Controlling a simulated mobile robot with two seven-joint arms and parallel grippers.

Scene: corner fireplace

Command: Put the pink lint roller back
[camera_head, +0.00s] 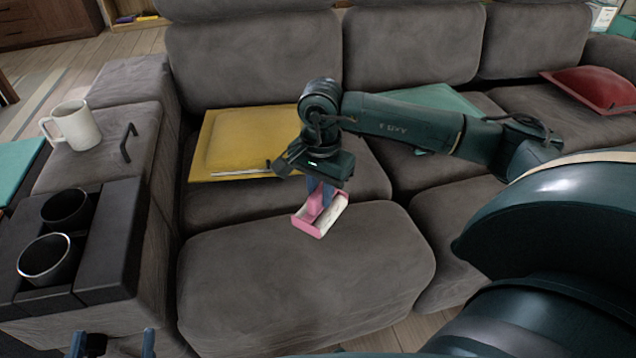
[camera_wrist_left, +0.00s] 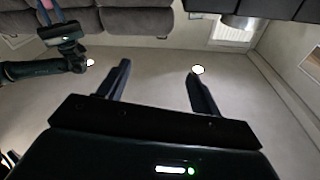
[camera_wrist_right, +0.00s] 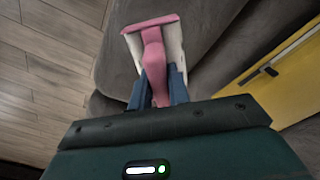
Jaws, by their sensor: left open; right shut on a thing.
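The pink lint roller (camera_head: 313,208) has a pink handle and a white roller part. My right gripper (camera_head: 322,188) is shut on its handle and holds it over the front of the grey sofa (camera_head: 300,285); I cannot tell whether it touches the seat. In the right wrist view the roller (camera_wrist_right: 153,50) sticks out beyond the blue fingertips (camera_wrist_right: 160,85), which clasp the handle. My left gripper (camera_head: 112,345) is at the bottom left edge of the head view, low in front of the sofa. In the left wrist view its fingers (camera_wrist_left: 160,72) are apart and empty.
A yellow cushion (camera_head: 235,135) lies on the left seat, with a thin whitish strip (camera_head: 235,173) along its front. A teal cushion (camera_head: 435,100) and a red cushion (camera_head: 595,88) lie farther right.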

